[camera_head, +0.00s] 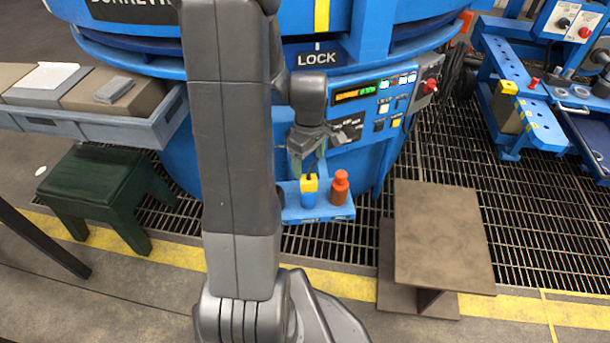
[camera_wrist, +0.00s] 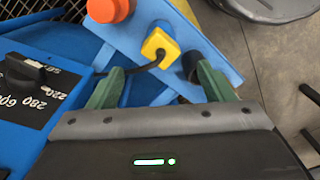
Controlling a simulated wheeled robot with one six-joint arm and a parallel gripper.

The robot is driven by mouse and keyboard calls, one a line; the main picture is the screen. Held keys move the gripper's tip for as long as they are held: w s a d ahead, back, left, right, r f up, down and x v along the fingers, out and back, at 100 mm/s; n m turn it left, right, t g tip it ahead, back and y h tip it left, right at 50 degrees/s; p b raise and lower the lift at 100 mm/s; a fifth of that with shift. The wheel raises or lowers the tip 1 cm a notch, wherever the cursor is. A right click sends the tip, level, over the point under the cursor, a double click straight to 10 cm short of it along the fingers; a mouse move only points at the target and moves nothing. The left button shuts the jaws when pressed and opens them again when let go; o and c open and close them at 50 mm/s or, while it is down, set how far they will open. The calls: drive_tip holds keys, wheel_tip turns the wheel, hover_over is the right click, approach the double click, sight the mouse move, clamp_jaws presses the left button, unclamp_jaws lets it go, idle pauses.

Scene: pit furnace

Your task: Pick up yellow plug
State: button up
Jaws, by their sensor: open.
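The yellow plug (camera_head: 310,184) stands on a small blue shelf (camera_head: 319,213) at the front of the blue furnace, with a blue part below its yellow top. In the wrist view the plug (camera_wrist: 160,46) shows its yellow top with a dark cable bending from it, ahead of and between the green fingers. My gripper (camera_head: 309,165) is open and just above the plug in the head view. In the wrist view its two green fingertips (camera_wrist: 160,75) are spread apart with nothing between them. I cannot tell whether the cable touches a finger.
An orange-red plug (camera_head: 340,187) stands close to the right on the same shelf. A control panel (camera_head: 377,97) with a dial is just behind. A brown plate stand (camera_head: 440,235) is at right, a dark green stool (camera_head: 105,190) at left. Floor grating lies below.

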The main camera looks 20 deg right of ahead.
sight(309, 189)
wheel_tip(309, 189, down, 6)
drive_tip(key=shift+a+r+b, duration=0.1)
drive_tip(key=shift+r+b, duration=0.15)
drive_tip(key=shift+b, duration=0.5)
wheel_tip(309, 189, down, 6)
drive_tip(key=b, duration=0.2)
drive_tip(key=shift+s+f+b, duration=0.1)
drive_tip(key=shift+f+b, duration=0.15)
drive_tip(key=shift+b, duration=0.1)
drive_tip(key=shift+r, duration=0.1)
drive_tip(key=c, duration=1)
